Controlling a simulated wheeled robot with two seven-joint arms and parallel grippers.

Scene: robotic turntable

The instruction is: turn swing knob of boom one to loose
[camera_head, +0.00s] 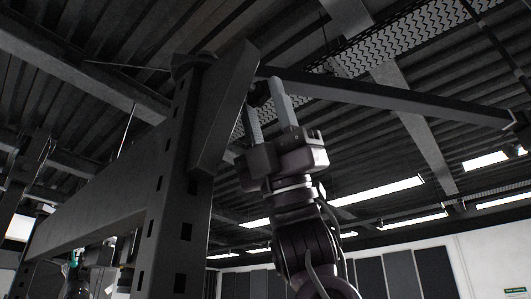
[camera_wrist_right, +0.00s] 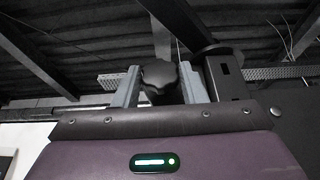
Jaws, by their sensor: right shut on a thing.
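A dark lobed swing knob (camera_wrist_right: 158,76) sits between the two grey fingers of my right gripper (camera_wrist_right: 160,84) in the right wrist view. In the head view my right gripper (camera_head: 266,98) reaches up from below, its fingers on either side of the small dark knob (camera_head: 259,93), shut on it. The knob is partly hidden by the fingers there. A long dark boom (camera_head: 390,98) runs right from beside the top of the upright post. The knob's turn angle cannot be read. My left gripper does not show.
A thick dark post (camera_head: 168,220) with square holes stands just left of my right gripper, with a slanted plate (camera_head: 222,105) close to the fingers. A heavy crossbeam (camera_head: 95,205) runs off to the lower left. Open room lies right of my arm, below the boom.

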